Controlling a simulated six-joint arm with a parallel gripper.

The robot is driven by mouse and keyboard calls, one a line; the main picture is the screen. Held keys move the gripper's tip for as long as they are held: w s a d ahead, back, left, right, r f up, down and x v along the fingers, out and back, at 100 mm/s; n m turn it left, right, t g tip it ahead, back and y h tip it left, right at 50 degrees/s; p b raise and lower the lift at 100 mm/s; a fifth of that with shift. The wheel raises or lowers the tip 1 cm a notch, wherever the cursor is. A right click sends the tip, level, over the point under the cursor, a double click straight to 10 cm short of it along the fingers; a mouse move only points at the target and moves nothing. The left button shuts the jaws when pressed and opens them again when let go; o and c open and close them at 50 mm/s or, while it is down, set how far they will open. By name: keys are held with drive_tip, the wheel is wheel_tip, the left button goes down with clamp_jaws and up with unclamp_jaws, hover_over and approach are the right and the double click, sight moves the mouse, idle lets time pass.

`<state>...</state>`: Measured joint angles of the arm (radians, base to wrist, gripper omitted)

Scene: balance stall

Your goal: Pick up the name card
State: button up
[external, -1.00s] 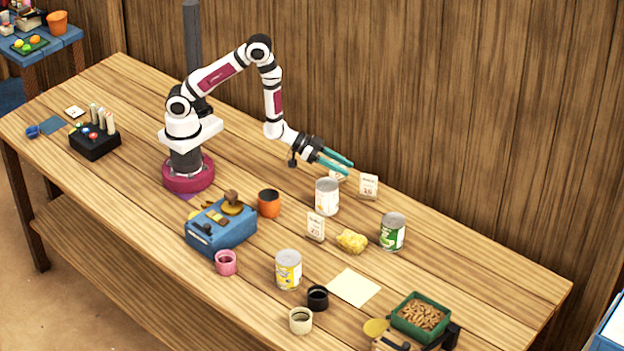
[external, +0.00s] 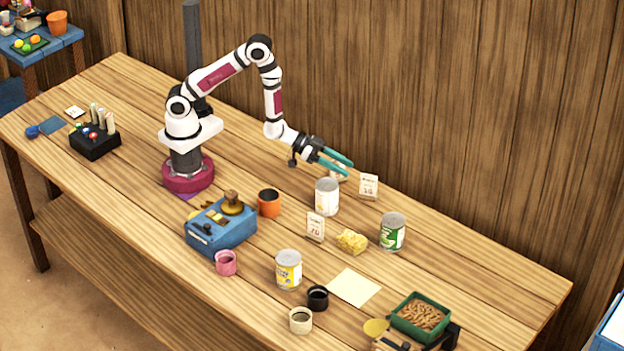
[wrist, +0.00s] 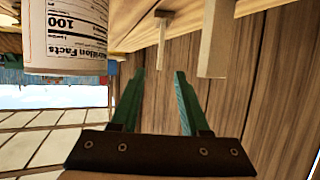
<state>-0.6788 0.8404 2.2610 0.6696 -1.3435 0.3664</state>
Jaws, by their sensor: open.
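Several small upright white cards stand on the table, and I cannot tell which is the name card. One card (external: 369,186) is right of my gripper, one (external: 315,227) stands nearer the front, and another (external: 337,177) is partly hidden behind my fingers. My gripper (external: 349,170) is open and empty, above the table near the back wall. In the wrist view its green fingers (wrist: 160,74) are apart with nothing between them. Two pale thin upright pieces, probably cards seen edge-on, show beyond the fingers: one narrow (wrist: 163,38), one larger (wrist: 214,38).
A white-labelled can (external: 327,197) stands close to my gripper; a can also shows in the wrist view (wrist: 68,38). A green can (external: 392,232), a yellow lump (external: 351,241) and an orange cup (external: 269,203) stand nearby. The wooden wall (external: 450,110) is close behind.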

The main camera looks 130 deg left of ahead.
wheel_tip(320, 180, up, 6)
drive_tip(key=d+n, duration=0.2)
drive_tip(key=n, duration=0.1)
drive_tip(key=w+d+n, duration=0.1)
drive_tip(key=d+n, duration=0.2)
drive_tip(key=n, duration=0.1)
drive_tip(key=w+d+f+n+h, duration=0.1)
drive_tip(key=d+n, duration=0.2)
drive_tip(key=n, duration=0.1)
drive_tip(key=shift+d+t, duration=0.1)
drive_tip(key=shift+t, duration=0.2)
drive_tip(key=d+f+n+h, duration=0.25)
drive_tip(key=d+n, duration=1.15)
drive_tip(key=n, duration=0.8)
approach(323, 231)
drive_tip(key=shift+a+f, duration=0.1)
drive_tip(key=shift+f, duration=0.05)
drive_tip(key=shift+w+f, duration=0.2)
drive_tip(key=shift+w, duration=0.05)
drive_tip(key=x, duration=0.7)
drive_tip(key=shift+r, duration=0.2)
clamp_jaws()
